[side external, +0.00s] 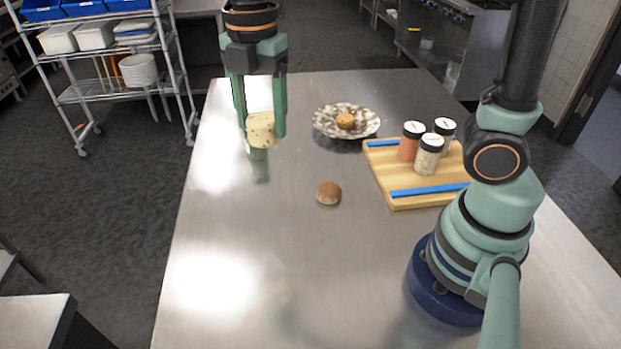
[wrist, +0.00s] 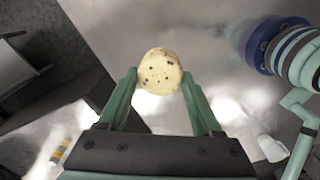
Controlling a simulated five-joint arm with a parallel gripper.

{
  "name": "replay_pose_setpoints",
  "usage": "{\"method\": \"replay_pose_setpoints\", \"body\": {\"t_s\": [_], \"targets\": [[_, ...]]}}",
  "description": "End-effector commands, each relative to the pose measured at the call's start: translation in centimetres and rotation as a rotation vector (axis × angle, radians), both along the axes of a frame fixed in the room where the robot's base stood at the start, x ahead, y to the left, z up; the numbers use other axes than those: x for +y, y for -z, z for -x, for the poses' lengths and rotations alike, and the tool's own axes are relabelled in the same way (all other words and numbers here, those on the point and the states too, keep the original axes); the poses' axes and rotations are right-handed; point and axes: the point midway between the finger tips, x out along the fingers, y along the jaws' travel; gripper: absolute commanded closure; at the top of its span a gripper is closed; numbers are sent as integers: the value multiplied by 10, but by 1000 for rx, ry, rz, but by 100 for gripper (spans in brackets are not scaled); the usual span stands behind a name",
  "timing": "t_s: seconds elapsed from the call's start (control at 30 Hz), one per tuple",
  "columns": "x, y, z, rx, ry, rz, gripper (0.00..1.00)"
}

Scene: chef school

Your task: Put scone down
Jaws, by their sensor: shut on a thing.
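A pale round scone with dark specks (side external: 261,130) is held between the two green fingers of my gripper (side external: 262,128). The scone is at the far left part of the steel table, and it appears to be a little above the surface. In the wrist view the scone (wrist: 160,72) sits between the fingertips of my gripper (wrist: 160,78), which are shut on its sides. The table (side external: 260,270) has bare steel beneath and around it.
A patterned plate (side external: 322,123) with a small golden baked item (side external: 345,121) stands right of my gripper. A brown bun (side external: 328,193) lies mid-table. A wooden board (side external: 400,197) holds three shakers (side external: 428,155). The front left of the table is clear.

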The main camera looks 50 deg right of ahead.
Motion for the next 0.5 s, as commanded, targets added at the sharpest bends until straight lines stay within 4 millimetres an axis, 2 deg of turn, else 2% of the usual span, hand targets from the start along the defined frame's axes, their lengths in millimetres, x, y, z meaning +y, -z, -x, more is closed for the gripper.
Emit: {"method": "replay_pose_setpoints", "body": {"t_s": [0.03,0.2,0.37,0.5], "targets": [[-1,3,13,-1,-2,0,89],[-5,15,42,-1,-4,0,89],[-7,22,55,1,-4,0,89],[-8,39,58,6,-4,2,89]]}}
